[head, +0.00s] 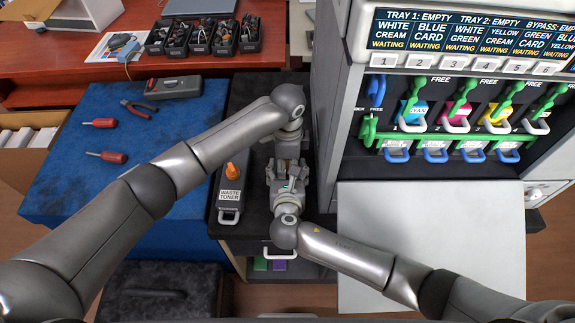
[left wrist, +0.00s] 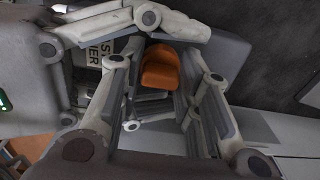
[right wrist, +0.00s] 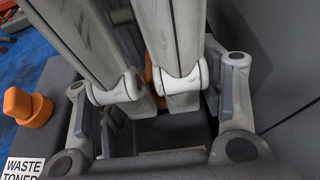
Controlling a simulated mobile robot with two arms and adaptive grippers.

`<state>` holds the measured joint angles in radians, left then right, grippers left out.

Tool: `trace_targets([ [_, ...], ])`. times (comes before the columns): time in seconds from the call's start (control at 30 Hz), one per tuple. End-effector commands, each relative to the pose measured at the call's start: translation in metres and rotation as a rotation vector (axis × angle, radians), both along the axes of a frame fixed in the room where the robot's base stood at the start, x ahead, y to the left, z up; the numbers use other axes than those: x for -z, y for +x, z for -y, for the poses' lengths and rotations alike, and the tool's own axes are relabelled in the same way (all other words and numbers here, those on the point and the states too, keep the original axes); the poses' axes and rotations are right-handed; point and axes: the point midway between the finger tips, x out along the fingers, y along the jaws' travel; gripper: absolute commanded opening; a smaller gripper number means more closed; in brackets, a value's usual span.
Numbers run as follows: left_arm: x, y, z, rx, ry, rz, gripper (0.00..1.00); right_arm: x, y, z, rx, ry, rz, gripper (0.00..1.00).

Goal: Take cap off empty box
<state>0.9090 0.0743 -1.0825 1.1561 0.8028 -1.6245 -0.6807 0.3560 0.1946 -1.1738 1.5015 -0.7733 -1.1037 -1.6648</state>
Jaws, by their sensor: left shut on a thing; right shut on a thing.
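An orange cap (left wrist: 163,68) sits between the fingers of my left gripper (head: 287,162) in the left wrist view. Only slivers of it show in the right wrist view, behind the left fingers. My left gripper is shut on this cap. My right gripper (head: 288,190) is shut on a dark grey box (right wrist: 172,132), mostly hidden by both grippers. The two grippers meet closely over the dark worktop. I cannot tell whether the cap is still seated on the box. A second grey box (head: 229,200), labelled WASTE TONER, stands just left with its orange cap (right wrist: 27,106) on.
The printer (head: 335,110) stands close on the right, with colour cartridges and green levers inside. A pale flat panel (head: 430,240) extends in front of it. A blue mat (head: 65,175) at left holds screwdrivers, pliers and a grey tool. Parts bins (head: 200,37) stand behind.

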Motion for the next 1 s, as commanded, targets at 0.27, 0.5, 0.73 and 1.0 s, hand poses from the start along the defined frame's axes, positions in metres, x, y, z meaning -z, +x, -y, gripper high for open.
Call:
trace_targets([
  [0.27,-0.010,0.000,0.000,0.000,0.000,0.001,0.02,0.001,0.000,0.000,0.000,-0.001,-0.001,0.19],
  [0.5,-0.013,0.000,0.000,0.000,0.001,0.000,0.02,0.001,0.000,0.000,0.001,0.000,-0.002,0.19],
  [0.73,-0.015,0.000,0.000,0.000,0.000,0.000,0.02,0.001,0.000,0.000,0.000,0.000,-0.002,0.19],
  [1.0,-0.046,0.001,0.000,-0.001,0.000,0.002,0.02,0.001,0.000,0.000,0.001,0.000,-0.002,0.19],
])
